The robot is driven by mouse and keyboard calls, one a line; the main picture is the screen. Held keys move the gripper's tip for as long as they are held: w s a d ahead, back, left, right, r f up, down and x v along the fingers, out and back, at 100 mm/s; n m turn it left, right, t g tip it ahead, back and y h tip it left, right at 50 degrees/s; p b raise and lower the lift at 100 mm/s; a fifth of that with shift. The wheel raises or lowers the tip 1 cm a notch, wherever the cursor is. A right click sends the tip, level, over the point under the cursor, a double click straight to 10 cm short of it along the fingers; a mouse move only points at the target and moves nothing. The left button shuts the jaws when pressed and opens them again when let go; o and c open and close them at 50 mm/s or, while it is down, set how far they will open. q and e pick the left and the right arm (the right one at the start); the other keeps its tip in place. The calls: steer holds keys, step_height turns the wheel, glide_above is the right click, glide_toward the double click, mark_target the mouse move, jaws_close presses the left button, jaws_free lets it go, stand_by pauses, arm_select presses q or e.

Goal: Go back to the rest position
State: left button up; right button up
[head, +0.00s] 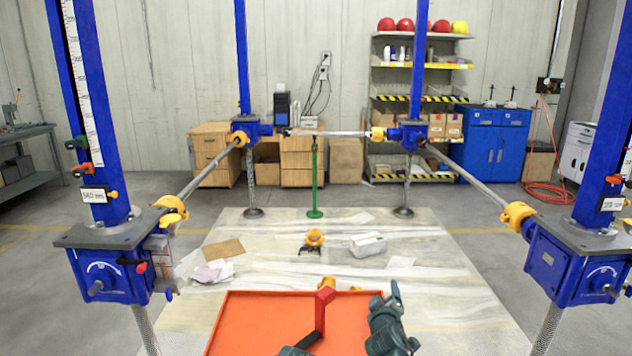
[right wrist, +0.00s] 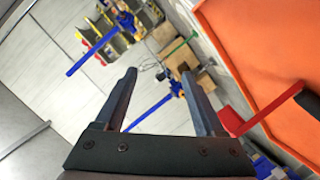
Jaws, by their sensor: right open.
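My right gripper (head: 387,302) is over the right part of the orange tray in the head view. In the right wrist view its two dark fingers (right wrist: 163,98) are spread wide with nothing between them. The crank also shows in the right wrist view (right wrist: 268,112), to the right of the fingers. A dark part at the bottom edge hides the crank's lower end.
Blue screw jacks stand at left (head: 105,265) and right (head: 572,260), with two more behind, joined by grey shafts (head: 210,175). A green stand (head: 314,180), a yellow-black part (head: 314,240) and a white box (head: 368,244) are beyond the tray. Floor between is partly clear.

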steer(key=s+a+f+m+g+p, duration=0.1)
steer(key=s+a+g, duration=0.3)
steer(key=s, duration=0.4)
steer(key=s+a+f+m+g+y+p, duration=0.1)
steer(key=s+a+f+g+p, duration=0.2)
steer(key=s+g, duration=0.3)
steer(key=s+a+f+m+g+p, duration=0.1)
steer(key=s+a+g+p, duration=0.3)
steer(key=s, duration=0.8)
steer(key=shift+a+f+m+g+y, duration=0.3)
steer(key=shift+a+f+g, duration=0.25)
steer(key=shift+f, duration=0.35)
steer(key=shift+d, duration=0.1)
